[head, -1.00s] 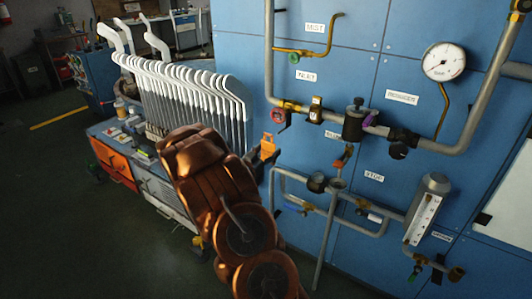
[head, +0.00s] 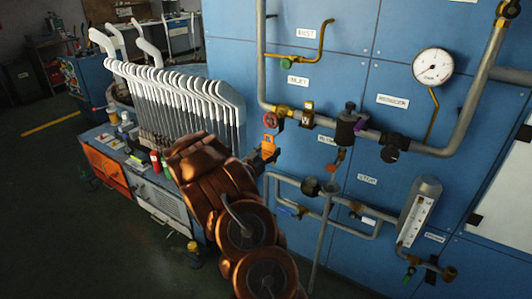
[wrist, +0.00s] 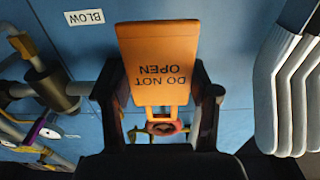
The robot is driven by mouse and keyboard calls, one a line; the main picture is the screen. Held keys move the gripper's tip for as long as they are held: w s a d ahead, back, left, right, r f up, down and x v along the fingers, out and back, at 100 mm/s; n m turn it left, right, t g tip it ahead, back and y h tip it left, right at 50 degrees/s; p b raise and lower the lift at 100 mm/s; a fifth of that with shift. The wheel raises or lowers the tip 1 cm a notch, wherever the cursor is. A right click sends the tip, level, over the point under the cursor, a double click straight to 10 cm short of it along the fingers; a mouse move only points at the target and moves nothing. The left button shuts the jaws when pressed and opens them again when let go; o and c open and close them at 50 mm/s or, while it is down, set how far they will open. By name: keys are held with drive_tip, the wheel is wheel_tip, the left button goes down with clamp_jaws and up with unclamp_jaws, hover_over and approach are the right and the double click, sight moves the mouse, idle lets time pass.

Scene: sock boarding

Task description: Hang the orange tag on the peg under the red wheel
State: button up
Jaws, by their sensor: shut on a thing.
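The orange tag (head: 268,145) is held up by my gripper (head: 264,156) just in front of the blue panel. In the wrist view the tag (wrist: 158,65) fills the middle, its "DO NOT OPEN" lettering upside down. My gripper (wrist: 158,98) is shut on it, one dark finger at each side. The red wheel (head: 271,119) is on the valve just above the tag in the head view. In the wrist view the wheel (wrist: 165,129) shows partly behind the tag's loop end. I cannot make out the peg clearly, nor whether the loop touches it.
Grey pipes (head: 264,65) and a dark valve body (head: 346,128) run along the panel right of the tag. A pressure gauge (head: 433,66) is at upper right. White curved tubes (head: 180,90) stand on the bench at left, near my arm.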

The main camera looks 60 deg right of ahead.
drive_tip(key=shift+d+p, duration=0.3)
drive_tip(key=shift+d, duration=0.75)
drive_tip(key=shift+d+f+b, duration=0.4)
drive_tip(key=shift+d+f, duration=0.25)
drive_tip(key=shift+d, duration=0.05)
drive_tip(key=shift+w, duration=0.1)
drive_tip(key=o, duration=1.1)
drive_tip(key=shift+s+a+f, duration=0.15)
drive_tip(key=shift+a, duration=2.85)
drive_tip(key=shift+s+a+f, duration=0.1)
drive_tip(key=shift+s+a, duration=0.05)
drive_tip(key=shift+a, duration=2.8)
